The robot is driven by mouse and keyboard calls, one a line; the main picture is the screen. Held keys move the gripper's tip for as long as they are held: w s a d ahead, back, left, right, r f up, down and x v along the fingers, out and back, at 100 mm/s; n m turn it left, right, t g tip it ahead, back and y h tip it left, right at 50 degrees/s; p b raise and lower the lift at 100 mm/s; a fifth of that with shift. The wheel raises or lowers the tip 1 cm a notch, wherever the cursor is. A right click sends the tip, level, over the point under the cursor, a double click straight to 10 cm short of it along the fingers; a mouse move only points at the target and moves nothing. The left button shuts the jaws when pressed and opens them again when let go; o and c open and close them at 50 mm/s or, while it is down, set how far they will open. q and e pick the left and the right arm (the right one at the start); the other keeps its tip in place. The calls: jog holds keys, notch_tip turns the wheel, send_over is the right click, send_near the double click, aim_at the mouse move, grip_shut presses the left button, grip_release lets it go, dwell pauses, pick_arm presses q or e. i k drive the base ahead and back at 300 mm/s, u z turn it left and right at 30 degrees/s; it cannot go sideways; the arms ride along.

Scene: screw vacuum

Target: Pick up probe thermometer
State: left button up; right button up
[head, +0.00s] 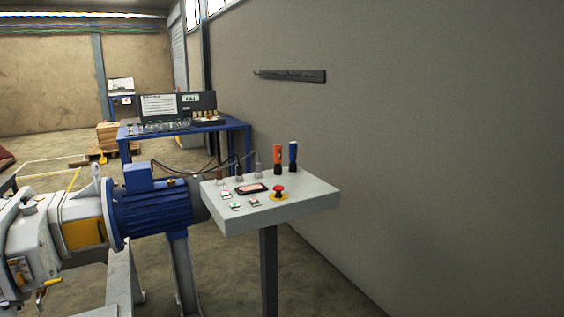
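I cannot tell for sure which thing is the probe thermometer. A grey control box (320,199) on a post carries several upright items along its back edge. Neither of my grippers is in view.
The box top has a red emergency button (279,190), a small display (252,188) and small switches. A blue motor (165,207) with machine housing (85,220) stands left. Behind is a blue workbench (185,133) with glassware. A dark hook rail (290,75) hangs on the right wall.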

aim_at(277, 147)
jog(key=z, duration=0.65)
jog(key=i, duration=0.65)
jog(key=z, duration=0.6)
jog(key=i, duration=0.8)
jog(key=u, duration=0.35)
